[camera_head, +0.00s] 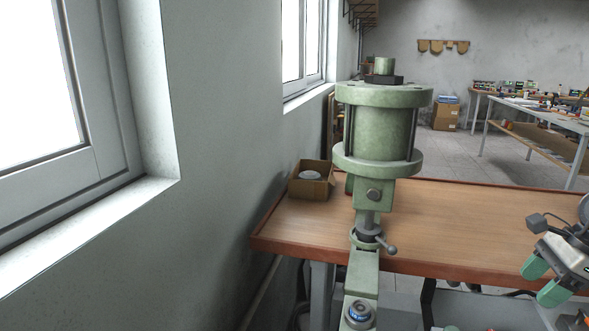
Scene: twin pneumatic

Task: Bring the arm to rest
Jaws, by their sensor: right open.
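My right gripper (545,280) is at the lower right edge of the head view, its two green fingertips apart with nothing between them. It is to the right of the green pneumatic press (378,130) and clear of it, in front of the table edge. The rest of the right arm runs out of the picture on the right. My left gripper does not show.
The wooden table (480,215) is mostly bare. An open cardboard box (312,182) with a grey round part stands at its left end. A wall with windows (215,200) closes the left side. Cluttered workbenches (540,115) stand at the back right.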

